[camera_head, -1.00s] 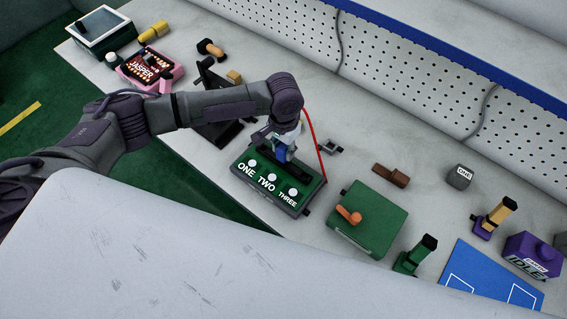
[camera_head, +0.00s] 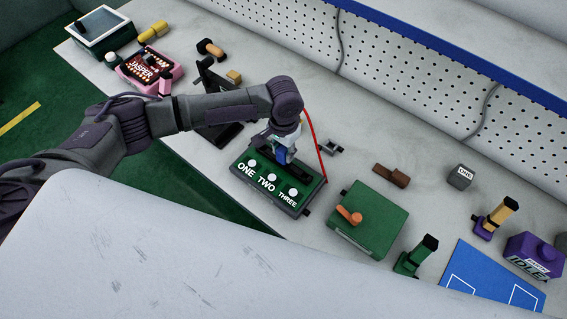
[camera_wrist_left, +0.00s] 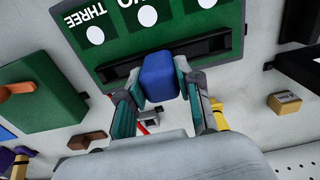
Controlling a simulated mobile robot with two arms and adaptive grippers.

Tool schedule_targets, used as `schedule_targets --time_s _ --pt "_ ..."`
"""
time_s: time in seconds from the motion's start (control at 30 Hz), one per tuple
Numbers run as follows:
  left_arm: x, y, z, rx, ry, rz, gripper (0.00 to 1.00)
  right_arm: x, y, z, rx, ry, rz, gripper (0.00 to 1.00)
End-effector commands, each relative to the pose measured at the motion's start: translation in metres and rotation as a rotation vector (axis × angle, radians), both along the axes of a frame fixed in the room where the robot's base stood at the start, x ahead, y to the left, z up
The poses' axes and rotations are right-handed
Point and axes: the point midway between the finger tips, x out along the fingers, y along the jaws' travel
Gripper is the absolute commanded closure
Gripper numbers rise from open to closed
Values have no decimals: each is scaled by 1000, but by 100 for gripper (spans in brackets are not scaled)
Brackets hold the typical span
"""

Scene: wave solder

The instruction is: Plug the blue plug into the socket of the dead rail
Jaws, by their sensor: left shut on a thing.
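My left gripper (camera_head: 280,155) is above the back part of a green box (camera_head: 250,188) labelled ONE, TWO and THREE, with a white round spot by each label. In the left wrist view, the gripper (camera_wrist_left: 157,88) is shut on the blue plug (camera_wrist_left: 160,76). The plug's near face is in front of the long black strip on the green box (camera_wrist_left: 95,64). I cannot tell whether the plug touches the strip or sits in a socket, because its far end is hidden. In the head view the blue plug (camera_head: 279,154) shows only in part. My right gripper is not in view.
A red cable (camera_head: 315,145) runs down beside the box's right end. A green box with an orange lever (camera_head: 368,220) stands to the right, with a brown block (camera_head: 391,176) behind it. A black stand (camera_head: 218,132) is to the left.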

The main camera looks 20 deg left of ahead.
Motion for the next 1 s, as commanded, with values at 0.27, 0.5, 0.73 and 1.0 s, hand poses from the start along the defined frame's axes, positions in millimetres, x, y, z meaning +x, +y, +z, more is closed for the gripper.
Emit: schedule_targets --time_s 0.27,0.5,0.73,1.0 --pt "0 0 -2 0 0 0 100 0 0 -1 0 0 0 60" --pt "0 0 -2 0 0 0 36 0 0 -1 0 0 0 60" --pt "0 0 -2 0 1 0 36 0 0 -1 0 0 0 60" --pt "0 0 5 0 0 1 36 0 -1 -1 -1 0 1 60"
